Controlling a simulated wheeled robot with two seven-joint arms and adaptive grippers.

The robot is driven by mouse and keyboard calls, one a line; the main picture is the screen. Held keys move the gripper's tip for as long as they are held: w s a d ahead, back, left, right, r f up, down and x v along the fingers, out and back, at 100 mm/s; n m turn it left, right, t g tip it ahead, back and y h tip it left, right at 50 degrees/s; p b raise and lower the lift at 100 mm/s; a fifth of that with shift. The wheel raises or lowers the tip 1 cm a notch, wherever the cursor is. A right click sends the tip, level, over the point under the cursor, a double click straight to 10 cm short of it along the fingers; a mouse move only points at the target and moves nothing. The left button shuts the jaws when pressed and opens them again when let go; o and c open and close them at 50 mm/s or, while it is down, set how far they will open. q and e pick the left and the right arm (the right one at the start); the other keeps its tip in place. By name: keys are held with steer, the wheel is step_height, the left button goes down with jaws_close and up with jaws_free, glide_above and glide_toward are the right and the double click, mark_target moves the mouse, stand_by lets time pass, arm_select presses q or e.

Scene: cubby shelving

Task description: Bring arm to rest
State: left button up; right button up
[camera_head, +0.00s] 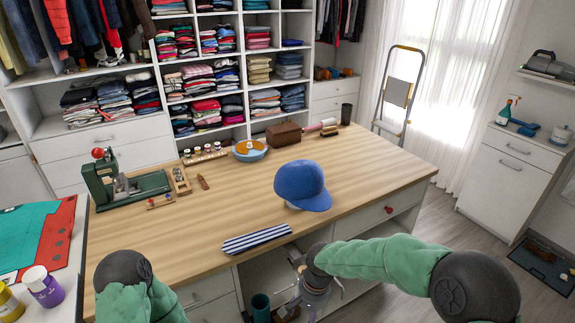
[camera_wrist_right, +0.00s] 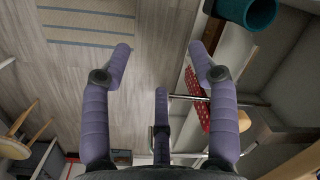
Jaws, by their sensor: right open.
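My right arm (camera_head: 385,258), in a green sleeve, reaches in from the right in the head view, in front of the wooden-topped counter (camera_head: 370,190). Its gripper (camera_head: 312,290) hangs below the counter's front edge, by the open shelf space. In the right wrist view the same gripper (camera_wrist_right: 160,52) has its purple fingers spread wide, with nothing between them. My left arm (camera_head: 135,290) shows only in part at the lower left. Its gripper is out of view.
A blue cap (camera_head: 302,182) and a striped cloth (camera_head: 256,240) lie on the counter. A teal cup (camera_head: 261,306) is in the open shelf; it also shows in the right wrist view (camera_wrist_right: 255,12). Floor and a striped rug (camera_wrist_right: 90,25) lie beneath the fingers.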

steer(key=s+d+f+y, duration=0.1)
steer(key=s+d+f, duration=0.1)
steer(key=s+f, duration=0.6)
steer(key=s+d+f+n+t+y, duration=0.1)
steer(key=s+d+f, duration=0.2)
steer(key=s+f, duration=0.6)
steer(key=shift+f, duration=2.55)
